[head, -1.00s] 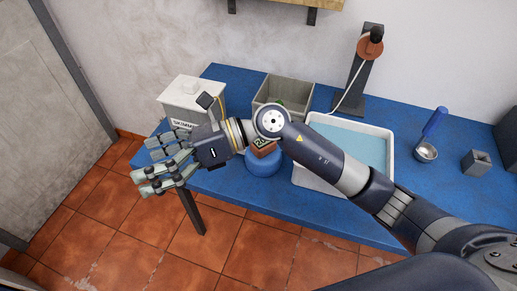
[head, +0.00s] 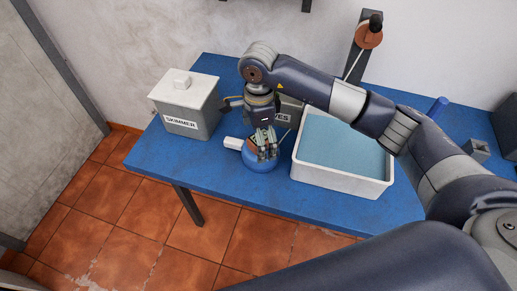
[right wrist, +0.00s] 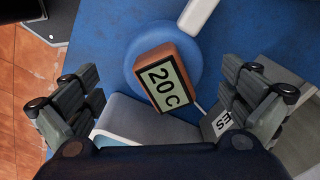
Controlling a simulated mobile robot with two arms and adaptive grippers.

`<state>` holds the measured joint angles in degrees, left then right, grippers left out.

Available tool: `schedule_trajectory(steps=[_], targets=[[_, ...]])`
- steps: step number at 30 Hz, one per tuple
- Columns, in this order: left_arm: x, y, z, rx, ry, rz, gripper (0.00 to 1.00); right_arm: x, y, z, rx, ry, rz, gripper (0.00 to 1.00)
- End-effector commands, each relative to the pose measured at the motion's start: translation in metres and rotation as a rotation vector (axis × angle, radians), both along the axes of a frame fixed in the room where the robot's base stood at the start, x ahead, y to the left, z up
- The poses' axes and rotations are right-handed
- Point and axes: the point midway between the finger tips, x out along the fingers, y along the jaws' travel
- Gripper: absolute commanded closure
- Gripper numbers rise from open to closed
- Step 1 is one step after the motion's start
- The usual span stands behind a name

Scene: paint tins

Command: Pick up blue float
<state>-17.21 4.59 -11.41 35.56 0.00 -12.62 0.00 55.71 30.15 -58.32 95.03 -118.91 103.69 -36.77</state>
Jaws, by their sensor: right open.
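The blue float (head: 262,165) is a round blue disc on the blue table, near its front edge. A brown block with a "20 C" display sits on it and shows clearly in the right wrist view, where the float (right wrist: 150,31) lies between and beyond the fingers. My right gripper (head: 267,150) points down over the float in the head view and hides part of it. In the right wrist view the gripper (right wrist: 165,98) is open and empty, fingers wide on either side of the block. My left gripper is not in view.
A lidded box labelled "SKIMMER" (head: 187,108) stands left. A white tray of blue liquid (head: 335,178) stands right of the float. A grey bin (head: 291,114) is behind my gripper. A white bar (head: 233,143) lies beside the float. A dark stand (head: 360,42) rises behind.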

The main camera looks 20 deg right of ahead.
Motion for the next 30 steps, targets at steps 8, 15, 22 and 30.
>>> schedule_trajectory(steps=[8,15,22,30], targets=[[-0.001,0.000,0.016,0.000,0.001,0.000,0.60,0.001,0.003,-0.026,0.002,0.006,-0.001,0.00],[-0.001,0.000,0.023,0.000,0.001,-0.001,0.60,0.003,0.003,-0.056,0.002,0.003,-0.001,0.00],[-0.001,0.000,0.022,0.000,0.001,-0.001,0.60,0.003,0.003,-0.059,0.002,0.000,0.000,0.00],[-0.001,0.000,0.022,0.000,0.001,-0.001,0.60,0.003,0.003,-0.058,0.002,0.001,0.000,0.43]])
